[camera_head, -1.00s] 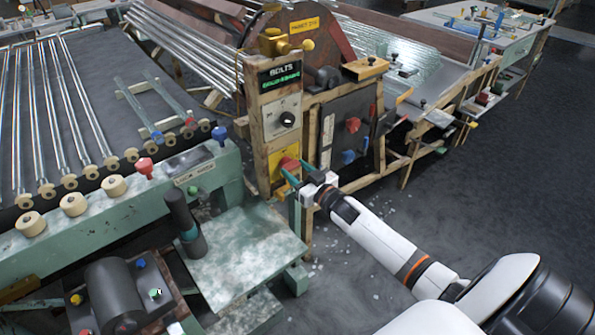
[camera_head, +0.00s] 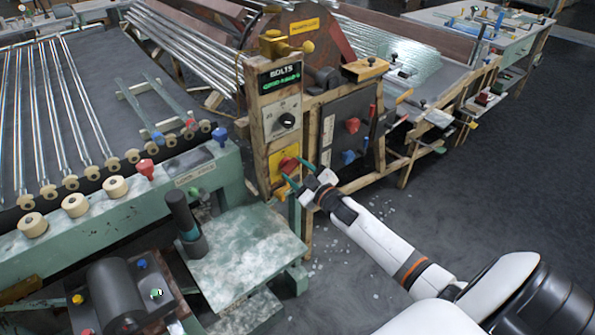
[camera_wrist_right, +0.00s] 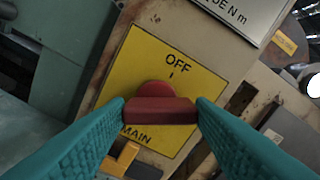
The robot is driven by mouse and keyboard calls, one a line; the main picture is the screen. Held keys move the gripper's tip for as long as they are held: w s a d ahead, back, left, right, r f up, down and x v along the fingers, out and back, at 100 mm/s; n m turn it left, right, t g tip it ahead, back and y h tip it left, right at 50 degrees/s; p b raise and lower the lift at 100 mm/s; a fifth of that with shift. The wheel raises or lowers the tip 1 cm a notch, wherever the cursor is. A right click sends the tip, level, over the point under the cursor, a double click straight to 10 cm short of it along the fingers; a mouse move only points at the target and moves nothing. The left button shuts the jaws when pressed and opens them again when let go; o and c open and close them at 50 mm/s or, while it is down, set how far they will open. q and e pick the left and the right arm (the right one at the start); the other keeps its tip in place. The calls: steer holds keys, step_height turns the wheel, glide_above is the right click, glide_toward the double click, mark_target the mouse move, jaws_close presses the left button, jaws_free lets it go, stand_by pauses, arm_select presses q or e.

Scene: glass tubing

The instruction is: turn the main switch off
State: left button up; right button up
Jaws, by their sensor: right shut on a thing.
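The main switch is a red knob with a crosswise bar (camera_wrist_right: 161,110) on a yellow plate (camera_wrist_right: 205,88) marked OFF and MAIN. In the wrist view the OFF mark is above the knob, and the bar lies level across the picture. In the head view the yellow plate (camera_head: 277,158) is low on the wooden-framed post, and the red knob (camera_head: 288,164) is partly hidden. My right gripper (camera_head: 297,176) has its teal fingertips (camera_wrist_right: 161,112) at the two ends of the bar, shut on it. My left gripper is not in view.
Above the switch are a black dial (camera_head: 287,120) and a green-lit display (camera_head: 280,78). A dark panel (camera_head: 347,130) with red and blue knobs stands to the right. A green bench (camera_head: 240,250) is at the left front. Open floor (camera_head: 480,200) lies to the right.

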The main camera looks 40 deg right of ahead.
steer(key=n, duration=0.5)
steer(key=shift+a+n, duration=0.1)
steer(key=shift+n, duration=0.3)
steer(key=n+b, duration=0.1)
steer(key=n, duration=0.5)
steer(key=shift+a+b, duration=0.1)
steer(key=shift+b, duration=0.3)
steer(key=shift+n, duration=0.3)
steer(key=o, duration=1)
steer(key=s, duration=0.8)
steer(key=s+d+b, duration=0.1)
steer(key=s, duration=0.3)
